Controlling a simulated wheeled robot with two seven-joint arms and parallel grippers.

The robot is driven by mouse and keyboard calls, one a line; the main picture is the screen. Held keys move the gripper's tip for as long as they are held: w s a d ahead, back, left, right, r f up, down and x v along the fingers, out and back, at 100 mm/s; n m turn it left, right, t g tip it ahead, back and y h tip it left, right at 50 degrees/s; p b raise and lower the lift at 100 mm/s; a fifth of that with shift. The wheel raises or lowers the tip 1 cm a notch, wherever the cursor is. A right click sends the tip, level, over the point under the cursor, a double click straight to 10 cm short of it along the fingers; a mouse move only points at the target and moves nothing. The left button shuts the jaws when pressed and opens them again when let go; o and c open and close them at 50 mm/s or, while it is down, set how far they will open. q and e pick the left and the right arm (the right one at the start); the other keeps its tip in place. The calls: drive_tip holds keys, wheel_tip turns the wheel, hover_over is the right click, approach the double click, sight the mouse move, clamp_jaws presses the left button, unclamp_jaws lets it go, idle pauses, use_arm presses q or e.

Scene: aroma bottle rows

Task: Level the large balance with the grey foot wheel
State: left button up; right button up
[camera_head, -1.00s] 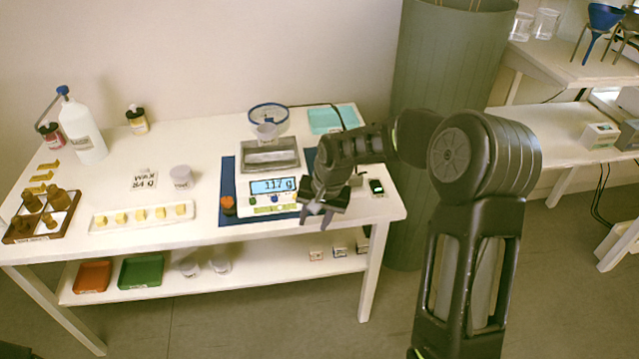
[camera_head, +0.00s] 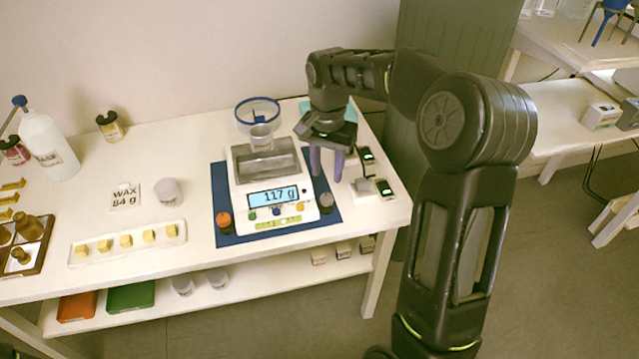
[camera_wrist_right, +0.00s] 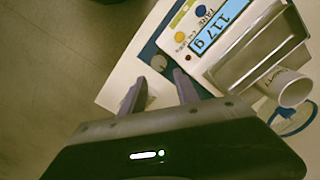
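The large balance (camera_head: 240,187) stands on a blue mat (camera_head: 238,238), and its display (camera_head: 273,197) reads 117 g. The grey foot wheel (camera_head: 326,200) is at its front right corner and an orange foot wheel (camera_head: 224,220) at its front left. My right gripper (camera_head: 327,176) is open and empty, fingers pointing down, just behind the grey wheel and right of the balance. In the right wrist view, the fingers (camera_wrist_right: 160,90) are apart, with the grey wheel (camera_wrist_right: 158,62) just beyond them. My left gripper is out of view.
A cup (camera_head: 261,137) and a blue-rimmed ring (camera_head: 258,111) are at the back of the balance. Small devices (camera_head: 384,188) stand right of the mat, near my right gripper. A tray of wax cubes (camera_head: 128,242) and a white jar (camera_head: 168,191) are left.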

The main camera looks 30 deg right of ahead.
sight(327, 197)
drive_tip(key=shift+s+r, duration=0.1)
drive_tip(key=shift+s, duration=0.15)
drive_tip(key=shift+w+f, duration=0.15)
drive_tip(key=shift+f, duration=0.25)
wheel_tip(327, 197, down, 7)
drive_tip(key=shift+f, duration=0.1)
drive_tip(key=shift+c, duration=0.5)
clamp_jaws()
